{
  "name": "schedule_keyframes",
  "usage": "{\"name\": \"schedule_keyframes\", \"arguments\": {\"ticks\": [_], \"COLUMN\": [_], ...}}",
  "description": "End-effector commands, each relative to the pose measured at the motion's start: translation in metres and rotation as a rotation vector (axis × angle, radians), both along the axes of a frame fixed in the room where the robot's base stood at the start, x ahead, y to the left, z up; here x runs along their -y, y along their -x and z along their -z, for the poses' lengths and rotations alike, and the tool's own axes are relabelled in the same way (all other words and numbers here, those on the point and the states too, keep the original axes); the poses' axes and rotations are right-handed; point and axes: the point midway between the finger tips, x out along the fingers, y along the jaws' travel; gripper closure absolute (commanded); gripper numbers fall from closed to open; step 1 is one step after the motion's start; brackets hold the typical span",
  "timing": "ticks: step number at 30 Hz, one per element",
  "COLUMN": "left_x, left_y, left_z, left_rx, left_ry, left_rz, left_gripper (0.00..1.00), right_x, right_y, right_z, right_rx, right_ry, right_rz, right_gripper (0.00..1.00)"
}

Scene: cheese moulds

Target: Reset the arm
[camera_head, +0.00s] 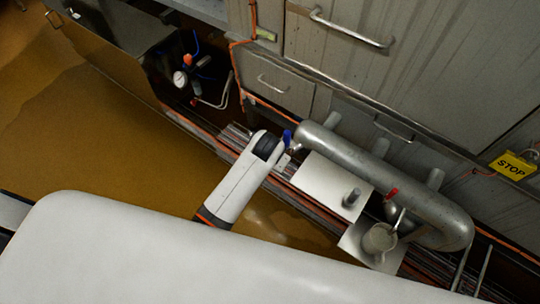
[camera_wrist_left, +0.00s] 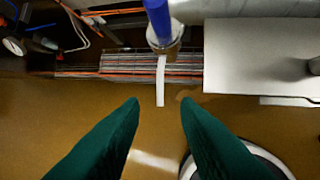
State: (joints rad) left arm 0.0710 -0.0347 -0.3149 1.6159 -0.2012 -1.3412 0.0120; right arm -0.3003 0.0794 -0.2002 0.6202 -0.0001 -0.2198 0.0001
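My left gripper (camera_wrist_left: 158,101) shows in the left wrist view with two dark green fingers spread apart and nothing between them. Beyond the fingertips is a blue handle (camera_wrist_left: 158,20) on a metal fitting, with a pale strip hanging below it. The handle also shows in the head view (camera_head: 287,137), just beyond the end of my white left arm (camera_head: 237,185). The fingers are apart from the handle, over the brown floor. In the head view the fingers cannot be made out. My right gripper is in neither view.
A thick metal pipe (camera_head: 385,180) runs along the grey cabinets (camera_head: 350,60), over a white panel (camera_head: 320,185). A red handle (camera_head: 391,194) and a yellow STOP sign (camera_head: 513,165) are at the right. A gauge (camera_head: 180,78) sits in a dark recess. The brown floor (camera_head: 90,130) is clear at left.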

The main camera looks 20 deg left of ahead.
Motion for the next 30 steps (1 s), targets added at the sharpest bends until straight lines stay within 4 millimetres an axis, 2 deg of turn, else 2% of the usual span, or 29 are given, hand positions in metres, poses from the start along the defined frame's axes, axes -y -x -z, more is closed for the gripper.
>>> {"name": "schedule_keyframes", "arguments": {"ticks": [14,17,20,23,24,26,27,29,30], "left_x": [0.000,-0.001,-0.005,-0.013,-0.018,-0.026,-0.032,-0.040,-0.047], "left_y": [0.000,0.004,0.018,0.048,0.065,0.094,0.115,0.148,0.172], "left_z": [0.000,0.011,0.046,0.102,0.127,0.164,0.186,0.217,0.235], "left_rx": [0.000,-0.010,-0.040,-0.085,-0.105,-0.134,-0.152,-0.178,-0.194], "left_ry": [0.000,0.001,0.004,0.019,0.025,0.037,0.045,0.059,0.065], "left_rz": [0.001,0.003,0.010,0.018,0.019,0.018,0.015,0.008,0.002], "left_gripper": [0.71,0.71,0.71,0.71,0.71,0.71,0.71,0.71,0.71], "right_x": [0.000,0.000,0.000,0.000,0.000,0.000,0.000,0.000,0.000], "right_y": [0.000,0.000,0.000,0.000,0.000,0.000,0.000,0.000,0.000], "right_z": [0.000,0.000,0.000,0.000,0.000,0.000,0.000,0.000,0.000], "right_rx": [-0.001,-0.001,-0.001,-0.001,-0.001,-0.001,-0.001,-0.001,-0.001], "right_ry": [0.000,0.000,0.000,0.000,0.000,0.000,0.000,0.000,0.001], "right_rz": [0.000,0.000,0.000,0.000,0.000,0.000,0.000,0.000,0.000], "right_gripper": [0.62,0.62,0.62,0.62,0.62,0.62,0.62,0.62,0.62]}}
